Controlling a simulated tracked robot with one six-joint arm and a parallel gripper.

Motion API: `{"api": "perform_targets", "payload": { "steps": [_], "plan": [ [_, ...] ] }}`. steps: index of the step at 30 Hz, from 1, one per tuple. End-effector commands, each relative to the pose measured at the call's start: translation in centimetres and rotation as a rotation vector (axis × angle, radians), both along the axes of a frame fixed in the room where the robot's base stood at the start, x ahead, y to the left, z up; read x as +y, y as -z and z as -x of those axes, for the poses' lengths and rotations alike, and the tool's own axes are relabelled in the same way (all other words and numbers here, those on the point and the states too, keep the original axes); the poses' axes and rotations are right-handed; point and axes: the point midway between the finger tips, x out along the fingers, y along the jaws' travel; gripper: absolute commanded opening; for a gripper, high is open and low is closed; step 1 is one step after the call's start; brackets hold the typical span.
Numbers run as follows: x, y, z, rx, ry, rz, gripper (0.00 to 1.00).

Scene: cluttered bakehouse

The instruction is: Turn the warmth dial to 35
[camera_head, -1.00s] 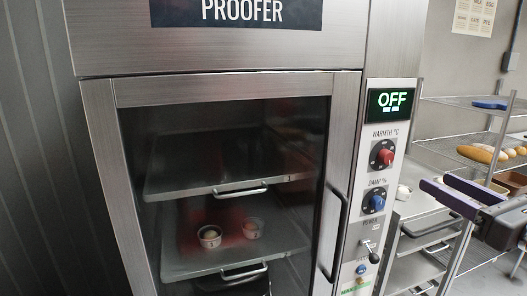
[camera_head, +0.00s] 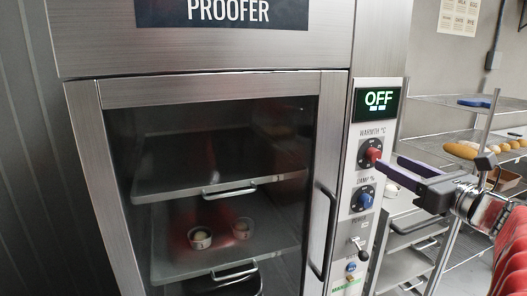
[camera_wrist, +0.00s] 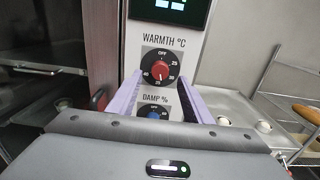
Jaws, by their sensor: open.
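The warmth dial (camera_head: 370,154) is a red knob on a black plate on the proofer's control panel. It also shows in the wrist view (camera_wrist: 161,71), with OFF at the top and numbers around it; I cannot clearly tell where its pointer stands. The green display (camera_head: 377,103) above it reads OFF. My gripper (camera_head: 389,162) is open, its purple fingers close in front of the warmth dial. In the wrist view the fingers of my gripper (camera_wrist: 158,90) appear to the left and right of the knob; contact cannot be told.
The blue damp dial (camera_head: 364,199) is just below the warmth dial. A power lever (camera_head: 361,244) is lower on the panel. The proofer door handle (camera_head: 328,236) stands out to the left. Wire shelves with bread (camera_head: 463,150) are at the right.

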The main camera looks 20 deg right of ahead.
Motion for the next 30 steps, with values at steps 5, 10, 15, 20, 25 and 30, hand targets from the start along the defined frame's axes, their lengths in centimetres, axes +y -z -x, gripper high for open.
{"api": "perform_targets", "payload": {
  "steps": [5, 10, 15, 20, 25, 30],
  "plan": [
    [0.1, 0.0, -2.1, 0.000, -0.002, 0.000, 0.45],
    [0.1, 0.0, -3.9, -0.001, -0.001, 0.000, 0.45],
    [0.1, 0.0, -4.9, 0.000, 0.000, 0.000, 0.45],
    [0.1, 0.0, -5.0, 0.000, 0.002, 0.000, 0.45],
    [0.1, 0.0, -5.0, 0.000, 0.002, 0.000, 0.44],
    [0.0, 0.0, -4.9, 0.000, 0.002, 0.000, 0.32]
  ]
}}
